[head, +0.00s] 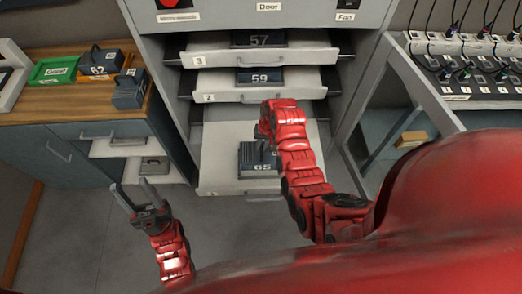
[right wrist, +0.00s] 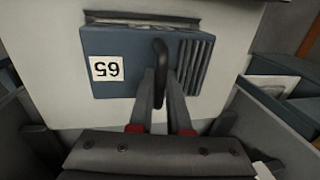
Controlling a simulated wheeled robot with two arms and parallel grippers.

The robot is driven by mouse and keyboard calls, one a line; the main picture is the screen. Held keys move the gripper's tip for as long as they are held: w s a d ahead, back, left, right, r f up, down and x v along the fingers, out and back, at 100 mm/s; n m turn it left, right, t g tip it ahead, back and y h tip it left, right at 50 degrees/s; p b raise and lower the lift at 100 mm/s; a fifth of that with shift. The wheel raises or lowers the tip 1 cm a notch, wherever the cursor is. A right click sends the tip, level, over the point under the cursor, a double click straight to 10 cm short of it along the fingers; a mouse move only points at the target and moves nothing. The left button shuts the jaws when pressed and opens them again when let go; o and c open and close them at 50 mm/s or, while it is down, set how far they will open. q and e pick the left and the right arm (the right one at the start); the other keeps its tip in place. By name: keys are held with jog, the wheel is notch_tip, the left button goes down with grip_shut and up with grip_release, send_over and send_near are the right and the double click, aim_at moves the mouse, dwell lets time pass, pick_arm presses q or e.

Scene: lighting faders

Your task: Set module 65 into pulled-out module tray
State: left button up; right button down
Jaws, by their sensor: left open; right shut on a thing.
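Module 65 (head: 258,172) is a dark blue-grey box with a white label, over the lowest pulled-out tray (head: 221,160) in the head view. In the right wrist view module 65 (right wrist: 130,62) shows its label upside down, and the pale tray surface (right wrist: 52,75) lies behind it. My right gripper (right wrist: 162,92) is shut on the module's dark handle; in the head view my red right arm partly covers it. I cannot tell whether the module touches the tray. My left gripper (head: 139,197) is open and empty, left of the tray, above the floor.
Above are pulled-out trays with module 59 (head: 259,76) and module 57 (head: 258,39). At left a wooden counter (head: 75,107) holds module 62 (head: 101,63), a green tray (head: 55,70) and another dark module (head: 130,90). At right stands a fader desk (head: 470,62).

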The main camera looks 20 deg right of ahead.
jog(key=shift+w+f, duration=0.25)
jog(key=shift+s+f+p, duration=0.15)
jog(key=shift+f+p, duration=0.35)
jog(key=shift+f, duration=1.25)
jog(key=c, duration=0.9)
grip_release()
jog(key=shift+o, duration=0.2)
